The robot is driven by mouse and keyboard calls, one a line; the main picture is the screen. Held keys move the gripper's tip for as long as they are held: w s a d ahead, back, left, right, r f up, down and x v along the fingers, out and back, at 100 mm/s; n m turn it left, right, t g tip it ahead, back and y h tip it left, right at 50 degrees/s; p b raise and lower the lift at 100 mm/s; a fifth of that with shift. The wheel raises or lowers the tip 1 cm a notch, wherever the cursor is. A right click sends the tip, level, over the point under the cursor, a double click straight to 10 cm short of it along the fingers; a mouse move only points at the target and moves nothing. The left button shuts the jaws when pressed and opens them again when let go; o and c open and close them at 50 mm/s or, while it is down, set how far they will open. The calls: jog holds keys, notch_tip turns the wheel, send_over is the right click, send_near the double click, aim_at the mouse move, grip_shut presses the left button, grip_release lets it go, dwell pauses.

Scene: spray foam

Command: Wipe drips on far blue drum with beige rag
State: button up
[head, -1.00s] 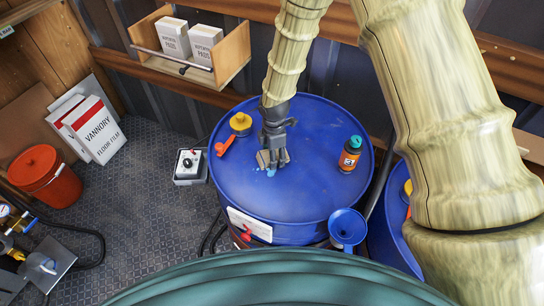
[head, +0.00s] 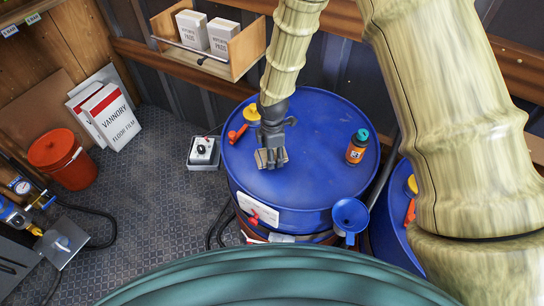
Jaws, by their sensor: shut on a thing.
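The blue drum (head: 303,192) stands in the middle of the head view, its lid facing up. My gripper (head: 271,148) is over the left part of the lid, shut on the beige rag (head: 263,158). The rag is folded small and appears to be at the lid surface; I cannot tell how firmly it touches. No blue drips show on the lid around the rag; any under the rag or gripper are hidden. A second blue drum (head: 394,232) stands at the right, mostly hidden by my arm.
On the lid are an orange bottle with a teal cap (head: 357,147), a yellow cap (head: 252,114) and a red tap (head: 237,134). A blue funnel (head: 350,215) hangs at the drum's front right. A grey box (head: 204,152) stands left. A wooden shelf (head: 247,48) holds white boxes behind.

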jog(key=shift+s+r+p, duration=0.2)
jog(key=shift+r+p, duration=1.4)
jog(key=shift+r, duration=1.05)
jog(key=shift+w+d+f, duration=0.1)
